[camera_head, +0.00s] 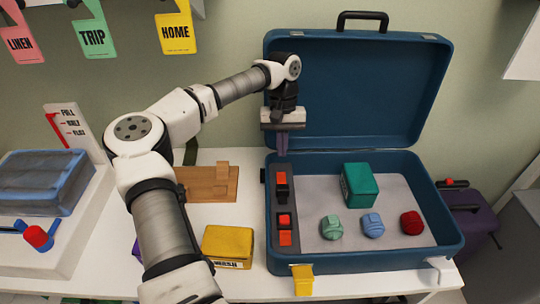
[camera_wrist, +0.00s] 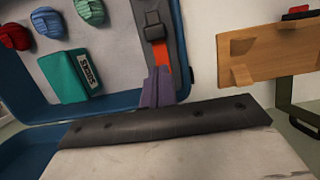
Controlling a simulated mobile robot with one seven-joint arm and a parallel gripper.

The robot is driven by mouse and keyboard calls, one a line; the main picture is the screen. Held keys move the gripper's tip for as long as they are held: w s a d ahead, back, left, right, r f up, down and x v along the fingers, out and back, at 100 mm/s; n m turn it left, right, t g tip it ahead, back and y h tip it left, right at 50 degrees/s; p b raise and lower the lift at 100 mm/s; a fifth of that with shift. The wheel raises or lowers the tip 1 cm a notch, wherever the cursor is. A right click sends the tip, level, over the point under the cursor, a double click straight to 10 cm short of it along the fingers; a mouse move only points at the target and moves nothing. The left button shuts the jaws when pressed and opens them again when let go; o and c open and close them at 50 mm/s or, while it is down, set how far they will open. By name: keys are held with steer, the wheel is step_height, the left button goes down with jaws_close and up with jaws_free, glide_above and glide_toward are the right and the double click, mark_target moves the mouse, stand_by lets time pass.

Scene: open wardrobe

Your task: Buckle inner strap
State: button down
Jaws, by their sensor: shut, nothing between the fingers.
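An open blue suitcase (camera_head: 452,222) stands on the white table with its lid up. A dark inner strap (camera_head: 284,199) runs along its left inside edge, with orange parts (camera_head: 281,179) at the far end and more orange and black buckle parts (camera_head: 285,238) at the near end. In the wrist view the grey strap (camera_wrist: 176,42) carries a black buckle frame (camera_wrist: 153,27) and an orange strip. My gripper (camera_head: 282,151) is shut and empty, pointing down above the strap's far end. Its purple fingers (camera_wrist: 157,88) partly cover the orange strip; I cannot tell whether they touch.
In the suitcase lie a teal box (camera_head: 360,185) and green, blue and red rolled items (camera_head: 372,225). A wooden block stand (camera_head: 208,184) and a yellow box (camera_head: 227,247) are left of it. A yellow tag (camera_head: 302,279) hangs at its front. A blue-lidded case stands far left.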

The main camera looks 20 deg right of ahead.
mark_target(283, 190)
steer(key=p+x, duration=0.2)
steer(key=x, duration=0.6)
steer(key=shift+s+f, duration=0.1)
steer(key=shift+f, duration=0.2)
